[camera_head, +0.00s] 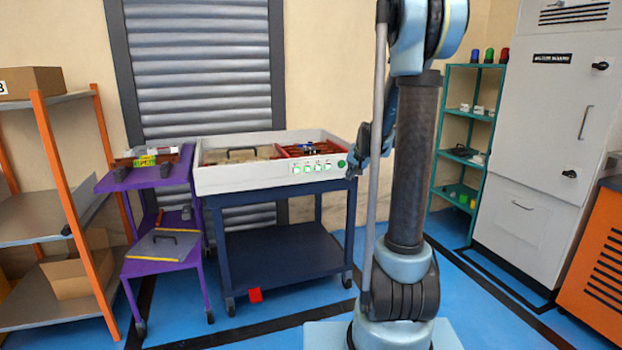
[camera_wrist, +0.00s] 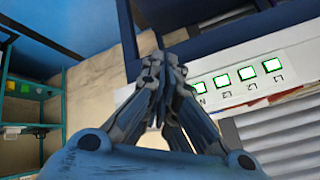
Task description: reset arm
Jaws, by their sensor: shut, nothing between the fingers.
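My gripper (camera_wrist: 158,68) is shut and empty in the wrist view, its fingertips together. In the head view my gripper (camera_head: 356,165) points down beside the right front corner of the bending machine (camera_head: 240,180), partly hidden behind my own arm. The machine is a white box on a dark blue cart, with several green-lit buttons and a round green button on its front. In the wrist view its button panel (camera_wrist: 235,84) lies right of and beyond the fingers. I cannot tell whether the fingertips touch the machine.
A purple cart (camera_head: 160,253) and an orange-framed shelf (camera_head: 45,130) stand at left. A teal shelf (camera_head: 440,150), a grey cabinet (camera_head: 535,130) and an orange cabinet (camera_head: 597,270) stand at right.

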